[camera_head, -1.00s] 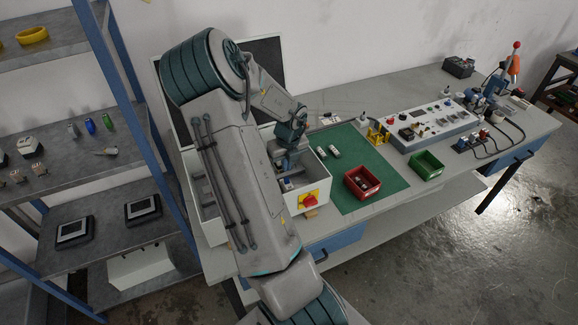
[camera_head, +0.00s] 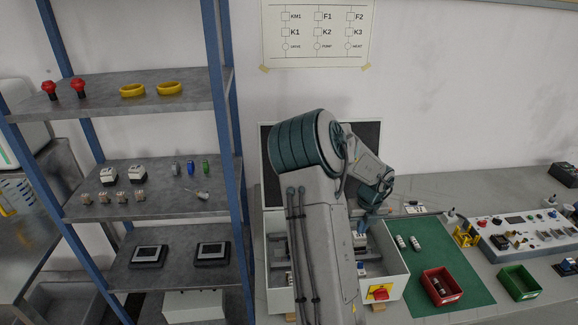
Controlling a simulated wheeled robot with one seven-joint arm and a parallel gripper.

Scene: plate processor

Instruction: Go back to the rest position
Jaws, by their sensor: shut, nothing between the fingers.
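My gripper (camera_head: 364,226) is at the end of my folded arm, over the open white enclosure box (camera_head: 392,296) on the workbench. It is small in the picture and looks shut and empty. Its tips are just above the modules (camera_head: 360,241) inside the box; I cannot tell whether they touch. My arm covers the middle of the box and part of its dark raised panel (camera_head: 366,137). A red and yellow switch (camera_head: 379,292) sits on the box's front wall.
A control panel (camera_head: 530,228) stands farther right. A blue-framed shelf (camera_head: 226,150) stands close on the left. A paper chart (camera_head: 318,33) hangs on the wall.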

